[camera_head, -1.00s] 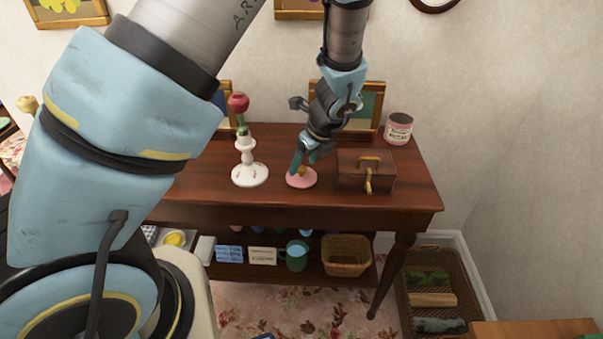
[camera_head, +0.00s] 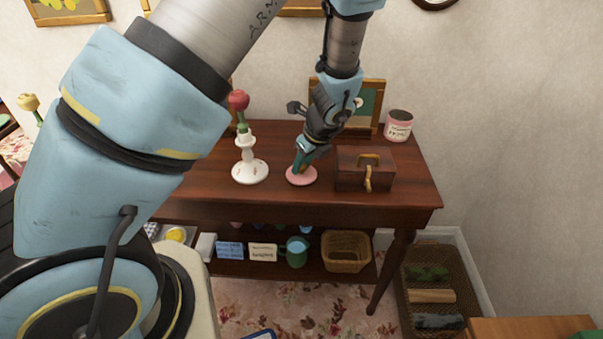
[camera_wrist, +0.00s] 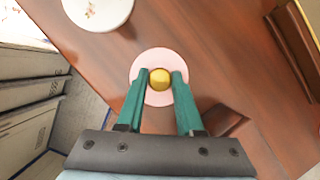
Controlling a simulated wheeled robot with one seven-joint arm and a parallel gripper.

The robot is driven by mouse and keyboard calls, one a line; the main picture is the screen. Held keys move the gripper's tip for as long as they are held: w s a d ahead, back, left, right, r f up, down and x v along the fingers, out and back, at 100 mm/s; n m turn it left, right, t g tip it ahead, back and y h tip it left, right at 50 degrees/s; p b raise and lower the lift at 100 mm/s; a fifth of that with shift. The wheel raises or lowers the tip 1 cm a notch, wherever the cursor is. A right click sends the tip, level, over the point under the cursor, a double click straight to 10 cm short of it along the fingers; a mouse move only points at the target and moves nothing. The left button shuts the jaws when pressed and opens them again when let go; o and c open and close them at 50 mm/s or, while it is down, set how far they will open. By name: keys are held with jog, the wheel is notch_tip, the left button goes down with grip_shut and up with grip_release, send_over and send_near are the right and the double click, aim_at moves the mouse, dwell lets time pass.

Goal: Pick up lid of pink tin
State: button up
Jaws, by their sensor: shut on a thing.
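The pink lid (camera_head: 302,177) lies flat on the dark wooden table, between the white candlestick and the brown box. In the wrist view the lid (camera_wrist: 160,62) is a pale pink disc with a round gold knob (camera_wrist: 159,79) at its middle. My gripper (camera_wrist: 160,78) points down at the lid, its two green fingers on either side of the knob and shut on it. In the head view my gripper (camera_head: 300,168) covers the knob. A pink tin (camera_head: 398,126) with a label and a dark top stands at the table's back right.
A white candlestick (camera_head: 249,172) holding a red flower stands close left of the lid. A brown box (camera_head: 365,180) with a gold handle is close right. Framed pictures stand behind.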

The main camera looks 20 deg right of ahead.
grip_shut()
jog(key=shift+r, duration=0.1)
